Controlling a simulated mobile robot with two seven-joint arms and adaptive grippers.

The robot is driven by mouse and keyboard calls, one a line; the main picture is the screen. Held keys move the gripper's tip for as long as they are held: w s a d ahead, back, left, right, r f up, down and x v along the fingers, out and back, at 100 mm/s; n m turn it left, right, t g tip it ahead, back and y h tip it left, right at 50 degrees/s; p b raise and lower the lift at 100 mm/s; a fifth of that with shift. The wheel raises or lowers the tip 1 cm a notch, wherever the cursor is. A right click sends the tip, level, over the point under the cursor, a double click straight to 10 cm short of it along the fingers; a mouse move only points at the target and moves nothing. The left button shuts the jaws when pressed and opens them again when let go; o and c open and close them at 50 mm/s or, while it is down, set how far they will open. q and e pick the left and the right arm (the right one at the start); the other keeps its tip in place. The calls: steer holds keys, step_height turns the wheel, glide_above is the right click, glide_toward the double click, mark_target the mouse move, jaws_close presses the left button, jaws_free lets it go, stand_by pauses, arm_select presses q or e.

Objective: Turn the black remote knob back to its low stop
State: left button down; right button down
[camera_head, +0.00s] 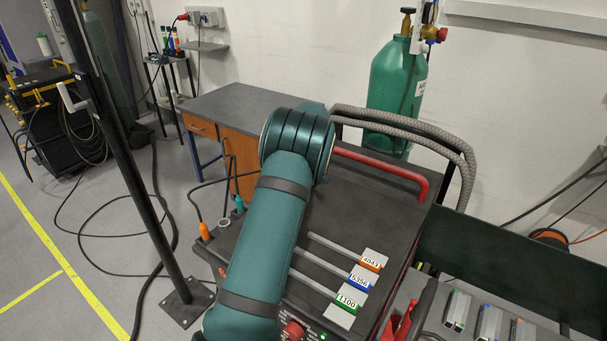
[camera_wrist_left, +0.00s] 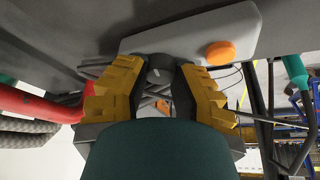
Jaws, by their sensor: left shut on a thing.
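My left gripper (camera_wrist_left: 161,66) shows in the left wrist view, with yellow and black fingers on both sides of a dark round knob (camera_wrist_left: 159,76). It is shut on this black knob, which sits at the edge of a light grey remote box (camera_wrist_left: 200,35). An orange button (camera_wrist_left: 221,53) is on the same box, to the right of the knob. The fingers hide the knob's sides, and I cannot read its angle or any stop mark. In the head view my teal left arm covers the gripper, the knob and the box. My right gripper is not in view.
A dark welding machine (camera_head: 372,190) with a red handle (camera_head: 385,165) fills the middle. Several labelled filler rods lie on its top beside my arm. A green gas cylinder (camera_head: 395,85) and a grey hose (camera_head: 445,145) stand behind. A black post (camera_head: 130,170) rises at left.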

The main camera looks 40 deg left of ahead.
arm_select(q)
steer(key=n+g, duration=0.1)
steer(key=n, duration=0.2)
steer(key=shift+f+n+g, duration=0.1)
steer(key=shift+n+g, duration=0.2)
steer(key=shift+n, duration=0.1)
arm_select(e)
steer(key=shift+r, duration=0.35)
arm_select(q)
steer(key=n+g+p, duration=0.1)
steer(key=n, duration=0.2)
steer(key=shift+w+n, duration=0.1)
steer(key=shift+n, duration=0.2)
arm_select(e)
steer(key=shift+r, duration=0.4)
arm_select(q)
steer(key=n+g+p, duration=0.1)
steer(key=n+g, duration=0.1)
steer(key=n, duration=0.2)
steer(key=shift+p, duration=0.3)
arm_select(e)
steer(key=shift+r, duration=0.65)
arm_select(q)
steer(key=shift+f+n+g+h+p, duration=0.1)
steer(key=shift+n+g+h+p, duration=0.4)
steer(key=shift+n, duration=1.4)
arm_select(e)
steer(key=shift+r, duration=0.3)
